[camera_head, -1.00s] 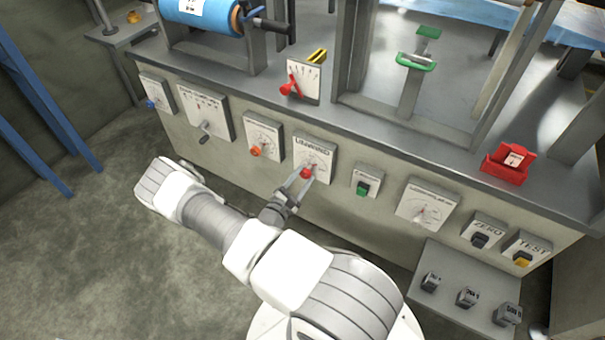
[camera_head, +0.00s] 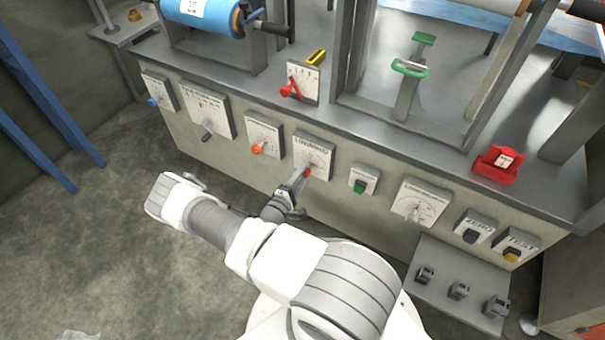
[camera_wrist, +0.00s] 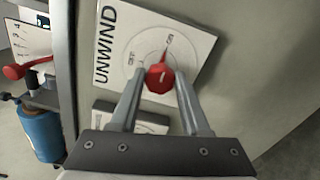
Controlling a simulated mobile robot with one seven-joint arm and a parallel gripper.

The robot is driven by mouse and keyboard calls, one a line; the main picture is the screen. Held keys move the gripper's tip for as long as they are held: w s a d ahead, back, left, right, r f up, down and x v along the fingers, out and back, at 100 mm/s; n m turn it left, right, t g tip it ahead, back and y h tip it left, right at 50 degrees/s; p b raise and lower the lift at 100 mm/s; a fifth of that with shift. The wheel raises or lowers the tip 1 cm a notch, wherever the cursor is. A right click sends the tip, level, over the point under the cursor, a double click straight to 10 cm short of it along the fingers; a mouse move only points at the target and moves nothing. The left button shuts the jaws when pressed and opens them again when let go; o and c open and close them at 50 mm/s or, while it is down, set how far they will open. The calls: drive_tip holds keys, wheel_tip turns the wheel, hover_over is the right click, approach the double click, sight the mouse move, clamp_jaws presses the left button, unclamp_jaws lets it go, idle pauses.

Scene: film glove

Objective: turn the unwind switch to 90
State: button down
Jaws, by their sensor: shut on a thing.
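The unwind switch is a red knob with a pointer (camera_wrist: 160,77) on a white panel (camera_wrist: 112,40) marked UNWIND, OFF and ON. In the wrist view its pointer aims up and slightly right, toward the ON mark. My gripper (camera_wrist: 160,82) has its two fingers on either side of the red knob and is shut on it. In the head view the unwind panel (camera_head: 312,150) is on the machine's front face, and my gripper (camera_head: 303,176) reaches it from below. The fingers partly hide the knob there.
An orange knob (camera_head: 258,148) on its panel is left of the unwind panel, and a green button (camera_head: 360,186) is right of it. A red lever (camera_head: 290,88) stands above on the bench. Open floor (camera_head: 90,240) lies to the left.

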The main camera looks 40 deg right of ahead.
idle(0.5)
drive_tip(key=shift+c, duration=1.9)
unclamp_jaws()
drive_tip(key=shift+a, duration=0.1)
drive_tip(key=p+v, duration=0.2)
drive_tip(key=v, duration=1.5)
drive_tip(key=shift+s+a+f, duration=0.1)
drive_tip(key=shift+a, duration=0.05)
